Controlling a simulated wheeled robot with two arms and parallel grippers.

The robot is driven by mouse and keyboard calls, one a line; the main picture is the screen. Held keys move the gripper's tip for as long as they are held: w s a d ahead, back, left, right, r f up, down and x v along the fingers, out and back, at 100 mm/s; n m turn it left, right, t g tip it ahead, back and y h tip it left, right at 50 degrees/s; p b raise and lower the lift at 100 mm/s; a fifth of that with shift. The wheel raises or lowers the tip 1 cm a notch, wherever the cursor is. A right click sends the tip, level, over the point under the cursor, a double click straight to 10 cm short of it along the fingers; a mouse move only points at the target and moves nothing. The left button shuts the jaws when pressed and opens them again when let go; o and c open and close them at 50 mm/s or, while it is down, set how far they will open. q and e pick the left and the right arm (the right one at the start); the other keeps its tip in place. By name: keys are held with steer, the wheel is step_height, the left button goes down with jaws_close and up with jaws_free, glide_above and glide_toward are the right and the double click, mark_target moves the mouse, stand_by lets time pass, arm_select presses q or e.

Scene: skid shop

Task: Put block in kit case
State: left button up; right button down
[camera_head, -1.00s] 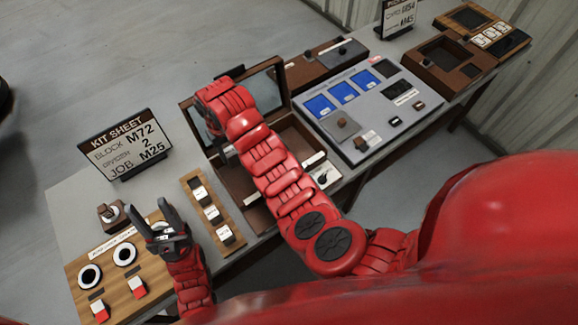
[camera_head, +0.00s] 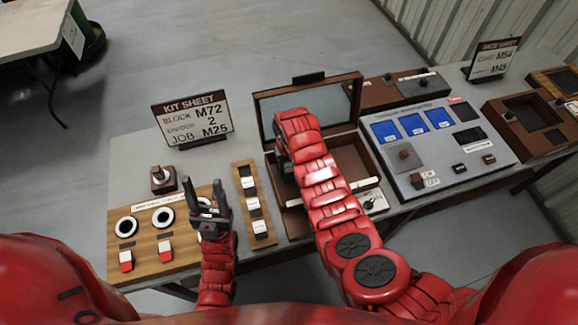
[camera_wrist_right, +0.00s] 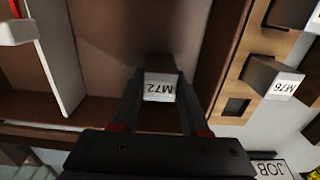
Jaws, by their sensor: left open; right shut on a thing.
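The kit case (camera_head: 346,147) stands open on the table in the head view, its lid (camera_head: 263,100) raised at the back. My right gripper (camera_wrist_right: 160,92) is shut on a block marked M72 (camera_wrist_right: 160,88). In the right wrist view the block is between the fingers over the brown inside of the case (camera_wrist_right: 135,35); I cannot tell whether it touches the floor. In the head view my right arm covers the block and part of the case. My left gripper (camera_head: 205,200) is open and empty above the wooden board at left.
A wooden rack (camera_head: 263,230) with several labelled blocks stands left of the case; an M76 block (camera_wrist_right: 272,78) shows in the right wrist view. The kit sheet (camera_head: 197,122) reads block M72. A grey panel (camera_head: 440,145) with blue squares stands right of the case.

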steer(key=shift+d, duration=0.1)
steer(key=shift+f, duration=0.2)
steer(key=shift+c, duration=2)
jaws_free()
steer(key=shift+r, duration=0.1)
